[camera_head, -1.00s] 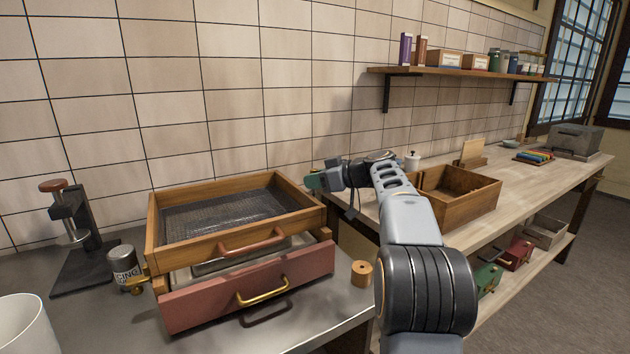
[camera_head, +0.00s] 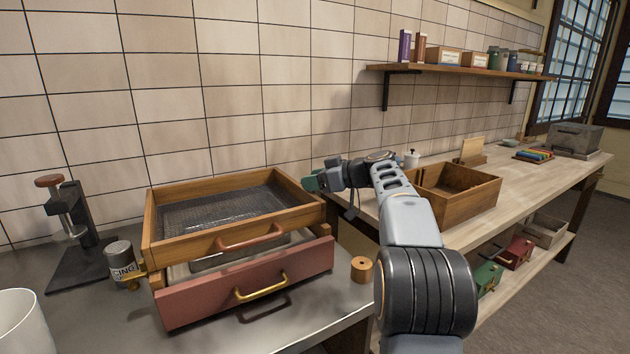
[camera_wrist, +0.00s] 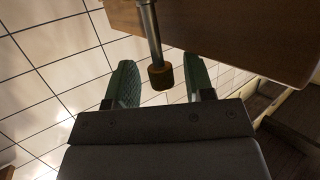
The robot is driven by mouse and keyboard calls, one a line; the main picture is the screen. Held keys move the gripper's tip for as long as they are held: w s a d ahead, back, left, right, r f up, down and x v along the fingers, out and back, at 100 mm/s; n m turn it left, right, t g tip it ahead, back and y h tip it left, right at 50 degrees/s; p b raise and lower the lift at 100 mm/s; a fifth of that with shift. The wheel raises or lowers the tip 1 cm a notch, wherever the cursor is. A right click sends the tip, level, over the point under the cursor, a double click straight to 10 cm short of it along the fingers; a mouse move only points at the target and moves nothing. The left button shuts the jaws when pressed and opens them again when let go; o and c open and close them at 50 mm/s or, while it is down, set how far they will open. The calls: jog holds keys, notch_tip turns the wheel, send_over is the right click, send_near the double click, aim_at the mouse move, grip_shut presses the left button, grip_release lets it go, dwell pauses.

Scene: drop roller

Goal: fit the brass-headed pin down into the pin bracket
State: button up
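My gripper (camera_head: 316,182) is at the right back corner of the wooden tray, raised above the bench. In the wrist view its two green fingers (camera_wrist: 160,84) stand apart. A grey metal rod with a brown-orange end (camera_wrist: 160,77) shows between them in that picture, with a gap on both sides. It may be the brass-headed pin, but I cannot tell its distance. A small brass fitting (camera_head: 131,285) sits at the left of the red drawer, partly behind a can; I cannot tell whether it is the pin bracket.
A mesh-bottomed wooden tray (camera_head: 285,188) sits above a red drawer (camera_head: 205,299) with a brass handle. A wooden spool (camera_head: 361,270) stands to its right. A labelled can (camera_head: 122,262) and a black press (camera_head: 82,250) stand left. A wooden box (camera_head: 471,211) is on the right bench.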

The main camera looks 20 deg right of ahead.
jog(key=shift+s+f, duration=0.1)
jog(key=shift+f, duration=0.1)
jog(key=v, duration=1.3)
jog(key=shift+s+d+r, duration=0.2)
jog(key=shift+r, duration=0.15)
jog(key=s+a+f+m+g+h+p, duration=0.1)
jog(key=s+a+m+g+h+p, duration=0.15)
jog(key=a+p, duration=0.45)
jog(key=s+a+f+m+g+h+p, duration=0.2)
jog(key=s+a+m+g+p, duration=0.15)
jog(key=a, duration=0.65)
jog(key=s+a+f+m+h+p, duration=0.1)
jog(key=s+a+f+h+p, duration=0.1)
jog(key=s, duration=0.5)
jog(key=s+a+f+m+g+h+p, duration=0.1)
jog(key=s+a+f+h+p, duration=0.1)
jog(key=s+p, duration=0.4)
jog(key=shift+s+f+h, duration=0.45)
jog(key=shift+f+h, duration=0.1)
jog(key=shift+f, duration=0.3)
jog(key=shift+a, duration=0.15)
